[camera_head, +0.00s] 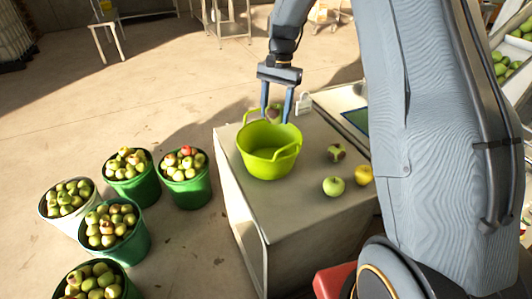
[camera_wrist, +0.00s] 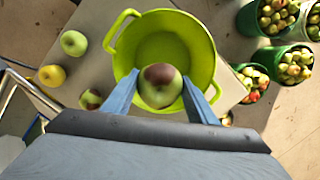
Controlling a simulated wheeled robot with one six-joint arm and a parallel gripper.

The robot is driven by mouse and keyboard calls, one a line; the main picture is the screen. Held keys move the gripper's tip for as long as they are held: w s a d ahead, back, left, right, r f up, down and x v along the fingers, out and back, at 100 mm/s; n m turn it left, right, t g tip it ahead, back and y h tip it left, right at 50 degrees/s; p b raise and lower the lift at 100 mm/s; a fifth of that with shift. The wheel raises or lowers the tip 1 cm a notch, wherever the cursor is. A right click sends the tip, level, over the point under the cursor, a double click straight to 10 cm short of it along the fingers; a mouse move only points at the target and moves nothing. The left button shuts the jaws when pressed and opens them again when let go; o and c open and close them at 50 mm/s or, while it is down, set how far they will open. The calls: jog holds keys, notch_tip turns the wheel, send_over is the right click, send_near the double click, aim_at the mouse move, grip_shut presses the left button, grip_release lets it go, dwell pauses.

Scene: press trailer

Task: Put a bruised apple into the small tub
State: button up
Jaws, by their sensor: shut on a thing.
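The small tub (camera_head: 268,168) is lime green with two handles and stands on the grey table. Its visible inside is empty; in the wrist view the tub (camera_wrist: 165,48) lies behind the held apple. My gripper (camera_head: 277,116) is shut on a bruised apple (camera_wrist: 161,90), green with a dark brown patch. In the wrist view my gripper (camera_wrist: 162,92) has one finger on each side of it. The held apple appears over the tub's opening in the wrist view and by its far rim in the head view. A second bruised apple (camera_head: 335,153) lies right of the tub.
A green apple (camera_head: 333,186) and a yellow apple (camera_head: 363,175) lie on the table (camera_head: 300,207) right of the tub. Several buckets full of apples, including a green bucket (camera_head: 187,194), stand on the floor to the left. A small white item (camera_head: 304,102) stands behind the tub.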

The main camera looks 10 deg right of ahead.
jog(key=shift+f+b, duration=0.6)
jog(key=shift+f, duration=0.65)
jog(key=o, duration=1.2)
jog(key=shift+o, duration=0.2)
jog(key=shift+w+d+r+b, duration=0.15)
jog(key=shift+r+b, duration=0.2)
jog(key=shift+r, duration=0.95)
jog(key=shift+w+d+r+b, duration=0.15)
jog(key=shift+r+b, duration=0.25)
jog(key=shift+r, duration=0.9)
jog(key=shift+w+d+r+b, duration=0.15)
jog(key=shift+r+b, duration=0.2)
jog(key=shift+r, duration=0.95)
jog(key=shift+a, duration=0.1)
jog(key=s+f+n+t, duration=0.1)
jog(key=s+f+n, duration=0.3)
jog(key=s, duration=0.9)
jog(key=s+f+n+t+h, duration=0.1)
jog(key=s+f+n, duration=0.3)
jog(key=s, duration=1)
jog(key=shift+a+n+t, duration=0.3)
jog(key=shift+a, duration=0.1)
